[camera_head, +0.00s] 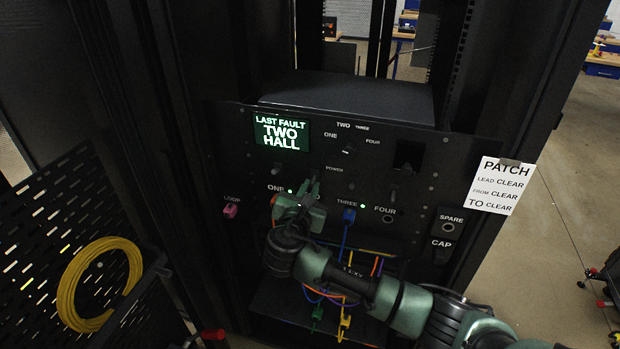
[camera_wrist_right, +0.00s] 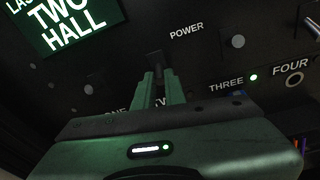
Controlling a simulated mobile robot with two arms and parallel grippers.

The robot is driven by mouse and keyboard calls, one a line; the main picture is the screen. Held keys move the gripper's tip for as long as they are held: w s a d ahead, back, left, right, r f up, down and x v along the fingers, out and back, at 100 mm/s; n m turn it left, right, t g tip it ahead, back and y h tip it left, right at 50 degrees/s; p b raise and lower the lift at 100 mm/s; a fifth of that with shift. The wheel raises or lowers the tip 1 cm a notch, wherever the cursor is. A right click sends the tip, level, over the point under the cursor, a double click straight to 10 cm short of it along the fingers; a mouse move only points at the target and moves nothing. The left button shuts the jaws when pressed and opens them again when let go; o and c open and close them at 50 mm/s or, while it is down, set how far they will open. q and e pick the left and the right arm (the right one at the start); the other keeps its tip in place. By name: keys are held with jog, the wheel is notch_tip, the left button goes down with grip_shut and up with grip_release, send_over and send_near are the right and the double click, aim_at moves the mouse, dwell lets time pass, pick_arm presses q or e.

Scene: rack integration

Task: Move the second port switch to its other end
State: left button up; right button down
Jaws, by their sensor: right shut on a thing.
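The dark rack panel (camera_head: 330,150) carries a row of port switches under its screen, above ports marked ONE, THREE and FOUR. My right gripper (camera_head: 311,188) is at the second switch and covers the port below it. In the right wrist view, my gripper's green fingers (camera_wrist_right: 159,88) are closed around the second port switch (camera_wrist_right: 156,62), whose dark end shows just past the fingertips. Which end the lever points to is hard to tell. The first switch (camera_head: 277,168) and the third switch (camera_wrist_right: 238,41) stand free on either side. My left gripper is out of view.
The screen (camera_head: 281,132) reads LAST FAULT TWO HALL. A blue plug (camera_head: 348,215) sits in port THREE, its cable hanging near my right arm. A pink plug (camera_head: 231,211) is at LOOP. A yellow cable coil (camera_head: 99,284) hangs at left; a paper note (camera_head: 500,186) is at right.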

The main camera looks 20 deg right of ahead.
aim_at(313, 179)
jog(key=shift+r+g+y+p, duration=0.4)
jog(key=shift+r+g+p, duration=0.35)
jog(key=shift+p, duration=0.45)
jog(key=shift+g+y, duration=0.3)
jog(key=shift+g, duration=0.05)
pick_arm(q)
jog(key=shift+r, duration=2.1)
pick_arm(e)
jog(key=shift+w+d+r+m+g+y, duration=0.2)
jog(key=shift+g+y, duration=0.25)
jog(key=shift+g, duration=0.3)
jog(key=shift+w+a+r+g+y, duration=0.1)
jog(key=shift+r+g+y, duration=0.3)
jog(key=shift+g, duration=0.3)
jog(key=shift+w+d+r+m+g+y, duration=0.1)
jog(key=shift+d+r+g+y, duration=0.1)
jog(key=shift+g+y, duration=0.4)
jog(key=c, duration=1.5)
grip_release()
